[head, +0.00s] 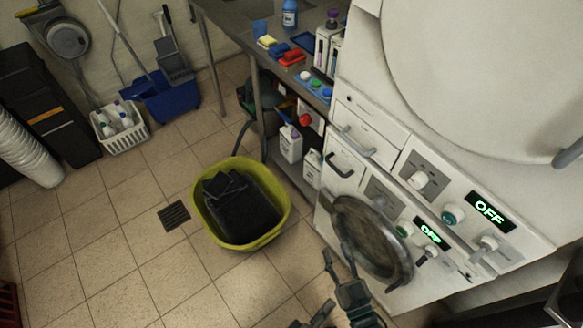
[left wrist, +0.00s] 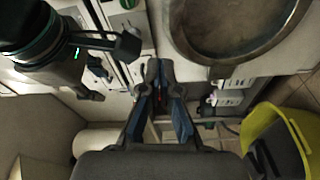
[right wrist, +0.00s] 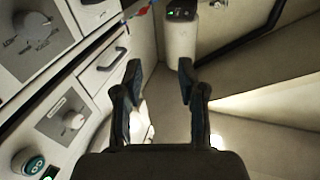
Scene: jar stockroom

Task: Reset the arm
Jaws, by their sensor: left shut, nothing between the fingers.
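My right gripper (head: 338,252) is in front of the washer's round door at the bottom of the head view. Its two fingers stand apart and empty, as the right wrist view shows (right wrist: 160,78). My left gripper (head: 312,320) is lower, partly cut off by the bottom edge of the head view. In the left wrist view its fingertips (left wrist: 160,66) meet with nothing between them. The washer's round glass door (head: 365,240) stands close to my right gripper. A yellow-green basin (head: 283,222) with dark cloth (head: 240,205) in it sits on the floor.
The white machine panel (head: 425,195) with knobs and OFF displays fills the right. A steel table (head: 255,50) with bottles and sponges stands behind.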

